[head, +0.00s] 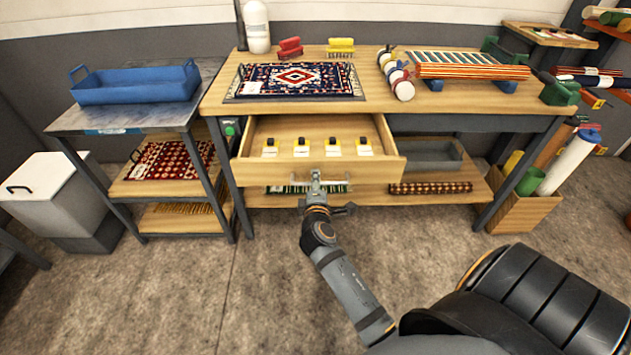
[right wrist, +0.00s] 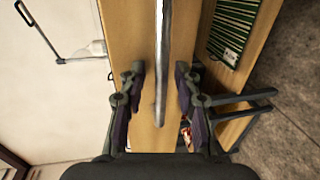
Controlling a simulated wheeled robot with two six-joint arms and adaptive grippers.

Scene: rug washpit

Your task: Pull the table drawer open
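The wooden table drawer (head: 393,148) stands pulled out from under the table top, its inside showing. Several small yellow-and-white items with black tops lie in a row in it. Its metal bar handle (right wrist: 161,50) runs across the wooden front. My right gripper (head: 316,188) is at the middle of the drawer front. In the right wrist view my right gripper (right wrist: 160,95) has its fingers on either side of the handle, with a visible gap on both sides, so it is open around the bar. My left gripper is in neither view.
The table top (head: 385,95) carries a patterned rug (head: 295,78), brushes and a striped roll rack. A side table with a blue tray (head: 135,86) stands left. A wooden box of rolls (head: 520,207) stands right. The floor in front of the drawer is clear except for my arm.

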